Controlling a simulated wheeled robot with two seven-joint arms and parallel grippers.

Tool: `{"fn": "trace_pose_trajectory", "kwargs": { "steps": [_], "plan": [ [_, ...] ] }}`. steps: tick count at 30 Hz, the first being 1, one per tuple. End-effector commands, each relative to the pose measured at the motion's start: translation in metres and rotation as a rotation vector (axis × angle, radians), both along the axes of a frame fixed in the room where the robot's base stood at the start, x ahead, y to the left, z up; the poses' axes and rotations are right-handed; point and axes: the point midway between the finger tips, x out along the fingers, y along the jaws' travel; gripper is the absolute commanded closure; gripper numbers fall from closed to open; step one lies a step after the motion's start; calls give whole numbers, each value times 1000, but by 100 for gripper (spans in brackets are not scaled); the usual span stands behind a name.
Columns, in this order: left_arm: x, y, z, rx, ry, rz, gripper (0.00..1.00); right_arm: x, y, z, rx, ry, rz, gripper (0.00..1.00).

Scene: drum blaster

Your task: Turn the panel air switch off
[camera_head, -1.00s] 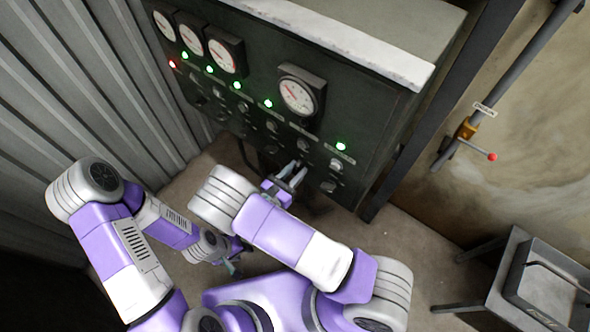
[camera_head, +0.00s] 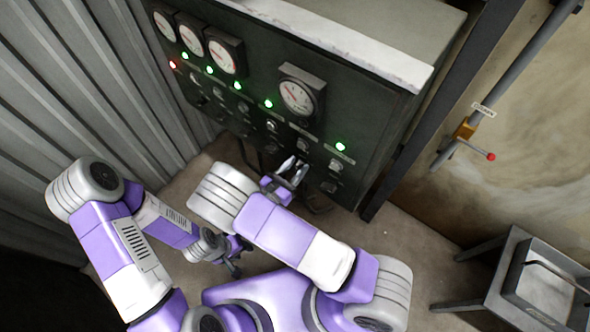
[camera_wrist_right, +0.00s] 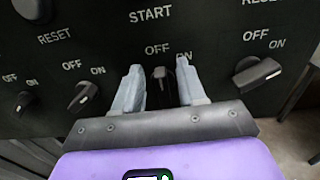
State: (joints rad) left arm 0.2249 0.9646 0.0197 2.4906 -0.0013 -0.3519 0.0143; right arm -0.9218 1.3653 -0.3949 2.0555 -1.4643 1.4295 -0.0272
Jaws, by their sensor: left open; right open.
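The dark control panel (camera_head: 270,120) carries a row of rotary switches. In the right wrist view, one small dark knob (camera_wrist_right: 161,76) stands between the two fingers of my right gripper (camera_wrist_right: 160,82), under "START" and its own OFF and ON marks. Its pointer looks roughly upright, near OFF; the fingers partly frame it and contact cannot be told. My right gripper (camera_head: 293,168) is open at the panel's lower row in the head view. I cannot read which switch is the panel air one. My left gripper (camera_head: 236,264) hangs low, away from the panel.
Neighbouring knobs flank it on the left (camera_wrist_right: 83,97) and right (camera_wrist_right: 257,74), both turned toward ON. Gauges (camera_head: 297,96) and green lamps (camera_head: 340,146) sit above. A pipe with a red-tipped valve handle (camera_head: 478,153) is on the right wall. A metal stand (camera_head: 540,290) is at lower right.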

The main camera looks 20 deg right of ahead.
Motion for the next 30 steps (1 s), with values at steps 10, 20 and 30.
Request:
{"fn": "trace_pose_trajectory", "kwargs": {
  "steps": [10, 20, 30],
  "plan": [
    [0, 0, 18, 0, 0, 0, 57, 0, 0, 66, 1, 1, 0, 60],
    [0, 0, 19, 0, 0, 0, 57, 0, 0, 79, -1, 3, 0, 60],
    [0, 0, 19, 0, 0, 0, 57, 0, 0, 78, 0, 2, 0, 60]
  ]
}}
